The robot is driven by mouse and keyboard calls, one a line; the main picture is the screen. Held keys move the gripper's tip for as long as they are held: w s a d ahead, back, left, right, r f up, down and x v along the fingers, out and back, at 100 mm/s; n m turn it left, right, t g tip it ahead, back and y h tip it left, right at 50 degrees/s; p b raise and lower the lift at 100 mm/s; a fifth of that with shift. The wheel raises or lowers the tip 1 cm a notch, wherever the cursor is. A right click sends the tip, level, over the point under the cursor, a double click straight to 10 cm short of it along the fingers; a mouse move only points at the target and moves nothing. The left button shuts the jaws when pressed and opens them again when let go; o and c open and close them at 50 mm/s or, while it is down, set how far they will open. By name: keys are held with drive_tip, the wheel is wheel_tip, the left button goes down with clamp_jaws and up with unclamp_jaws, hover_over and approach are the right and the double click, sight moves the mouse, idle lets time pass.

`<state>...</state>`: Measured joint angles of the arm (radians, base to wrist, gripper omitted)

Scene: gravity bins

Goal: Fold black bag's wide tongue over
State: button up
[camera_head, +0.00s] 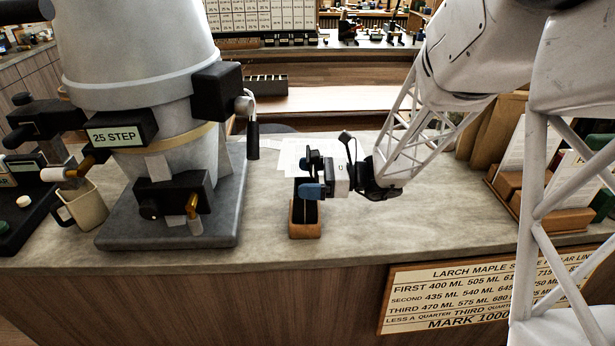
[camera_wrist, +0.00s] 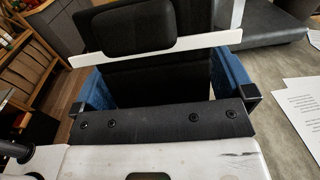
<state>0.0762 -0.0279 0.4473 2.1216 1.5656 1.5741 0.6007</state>
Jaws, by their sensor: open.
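The black bag (camera_head: 299,212) stands in a small wooden holder (camera_head: 306,232) near the counter's front edge, partly hidden behind my gripper. My gripper (camera_head: 310,176) is open at the bag's upper part, reaching in from the right. In the wrist view, my blue fingers (camera_wrist: 165,88) are spread on either side of a dark panel of the bag (camera_wrist: 155,82). A pale strip (camera_wrist: 160,48) crosses it, with a padded black piece (camera_wrist: 135,27) beyond; I cannot tell which part is the wide tongue. Whether the fingers touch the bag is unclear.
White papers (camera_head: 290,152) lie behind the bag. A wooden rack (camera_head: 540,208) is at the right. Counter between holder and rack is clear.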

idle(0.3)
drive_tip(key=c, duration=0.8)
drive_tip(key=shift+a, duration=0.1)
drive_tip(key=shift+a+f+h, duration=0.15)
drive_tip(key=shift+f+h, duration=0.05)
drive_tip(key=shift+h, duration=0.55)
drive_tip(key=shift+a+f+h, duration=0.15)
drive_tip(key=shift+h, duration=0.6)
drive_tip(key=o, duration=0.8)
